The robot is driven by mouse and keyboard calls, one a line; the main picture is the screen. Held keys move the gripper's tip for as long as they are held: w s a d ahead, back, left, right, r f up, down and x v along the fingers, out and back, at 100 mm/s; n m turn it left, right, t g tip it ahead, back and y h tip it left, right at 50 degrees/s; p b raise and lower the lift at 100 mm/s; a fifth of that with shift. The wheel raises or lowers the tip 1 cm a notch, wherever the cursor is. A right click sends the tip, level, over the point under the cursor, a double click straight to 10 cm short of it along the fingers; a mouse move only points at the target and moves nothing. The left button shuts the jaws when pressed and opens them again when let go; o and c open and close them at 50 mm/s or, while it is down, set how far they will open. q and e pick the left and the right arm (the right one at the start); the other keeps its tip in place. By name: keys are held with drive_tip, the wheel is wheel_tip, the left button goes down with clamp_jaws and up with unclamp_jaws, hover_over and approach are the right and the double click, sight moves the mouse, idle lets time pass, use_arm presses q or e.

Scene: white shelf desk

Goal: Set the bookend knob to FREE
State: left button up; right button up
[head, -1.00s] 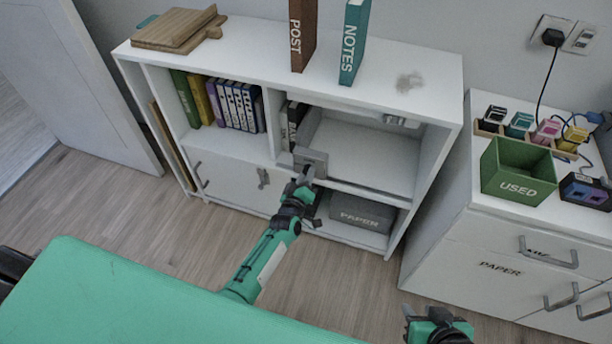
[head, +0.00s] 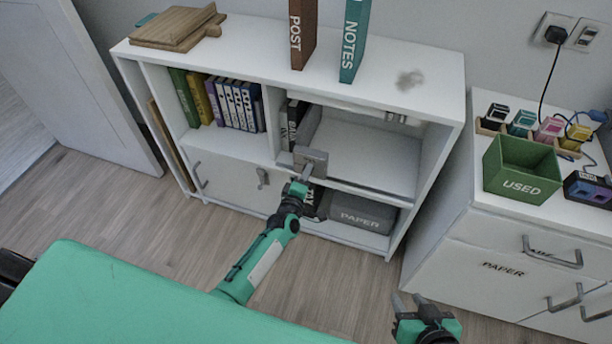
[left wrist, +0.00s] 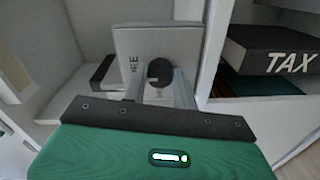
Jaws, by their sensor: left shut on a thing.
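The grey bookend (head: 312,158) stands at the front of the open middle shelf; its plate fills the upper middle of the left wrist view (left wrist: 165,40). A round black knob (left wrist: 160,72) sits on its lower face, with partly hidden lettering ending in "EE" to its left. My left gripper (head: 305,176) reaches the bookend, its fingers (left wrist: 160,86) on both sides of the knob and shut on it. The knob's exact setting cannot be read. My right gripper (head: 409,301) is open and empty, low in front of the shelf desk.
A grey PAPER box (head: 362,212) and a dark TAX book (left wrist: 275,50) lie on the lower shelf. POST (head: 302,35) and NOTES (head: 353,42) books stand on top. A drawer cabinet (head: 480,235) is at the right.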

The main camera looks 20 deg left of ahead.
use_arm(q)
drive_tip(key=shift+f, duration=0.1)
drive_tip(key=o, duration=1)
drive_tip(key=shift+s, duration=0.1)
drive_tip(key=s, duration=0.4)
drive_tip(key=s+p, duration=0.1)
drive_tip(key=s, duration=0.4)
drive_tip(key=s+p, duration=0.1)
drive_tip(key=s, duration=0.3)
drive_tip(key=shift+s+a+r, duration=0.2)
drive_tip(key=shift+s+r, duration=0.1)
use_arm(e)
drive_tip(key=d+g, duration=0.1)
drive_tip(key=s+d+g+h, duration=0.1)
drive_tip(key=s+d+g, duration=0.1)
drive_tip(key=d, duration=0.1)
drive_tip(key=shift+s+r+h, duration=0.15)
drive_tip(key=shift+r+h, duration=0.1)
drive_tip(key=shift+h, duration=0.15)
drive_tip(key=shift+d, duration=0.1)
